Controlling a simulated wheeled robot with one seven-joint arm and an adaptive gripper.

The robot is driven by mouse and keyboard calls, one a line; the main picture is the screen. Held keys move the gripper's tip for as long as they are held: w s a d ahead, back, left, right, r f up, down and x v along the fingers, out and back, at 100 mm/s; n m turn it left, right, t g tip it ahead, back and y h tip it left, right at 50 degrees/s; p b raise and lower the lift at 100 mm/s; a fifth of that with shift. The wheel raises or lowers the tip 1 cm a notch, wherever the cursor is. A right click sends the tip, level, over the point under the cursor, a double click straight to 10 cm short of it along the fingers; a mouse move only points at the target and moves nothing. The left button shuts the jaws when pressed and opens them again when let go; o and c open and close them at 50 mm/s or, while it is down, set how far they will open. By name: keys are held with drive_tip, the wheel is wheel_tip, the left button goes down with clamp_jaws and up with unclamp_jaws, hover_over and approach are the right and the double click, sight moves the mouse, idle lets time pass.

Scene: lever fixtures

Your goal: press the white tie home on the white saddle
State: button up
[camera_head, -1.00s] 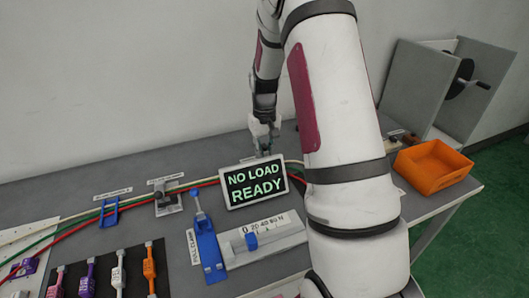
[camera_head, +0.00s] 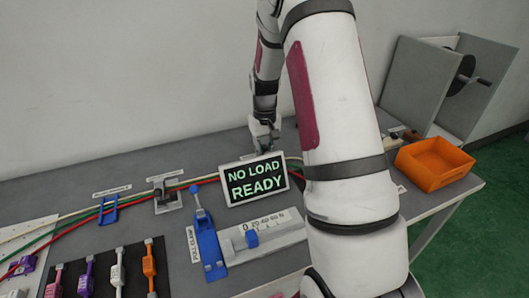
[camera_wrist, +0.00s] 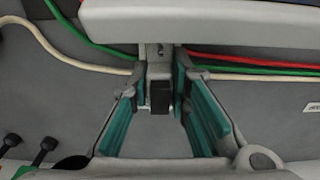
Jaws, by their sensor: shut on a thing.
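My gripper (camera_wrist: 161,80) reaches down behind the sign; it also shows in the head view (camera_head: 264,146). Its teal-padded fingers are closed at the tips on a narrow pale piece (camera_wrist: 157,70) with a dark block at its lower end. I cannot tell for sure whether this piece is the white tie or part of the saddle. A white cable (camera_wrist: 85,66) runs up to the left fingertip and shows again on the right. In the head view the sign hides the grip. A white tie-like piece (camera_head: 118,270) lies on the black mat at the lower left.
The sign (camera_head: 254,180), reading "NO LOAD READY", stands close in front of my gripper. Red and green cables (camera_wrist: 245,62) pass behind it. A blue saddle-like bracket (camera_head: 108,210) and a grey clamp (camera_head: 167,199) stand left. An orange bin (camera_head: 434,165) stands right.

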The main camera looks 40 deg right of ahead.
drive_tip(key=shift+f, duration=0.2)
drive_tip(key=shift+f, duration=0.35)
drive_tip(key=shift+f+b, duration=0.6)
drive_tip(key=shift+f, duration=0.2)
idle(0.4)
drive_tip(key=o, duration=1.4)
drive_tip(key=shift+r+p, duration=1.75)
drive_tip(key=shift+r, duration=1.75)
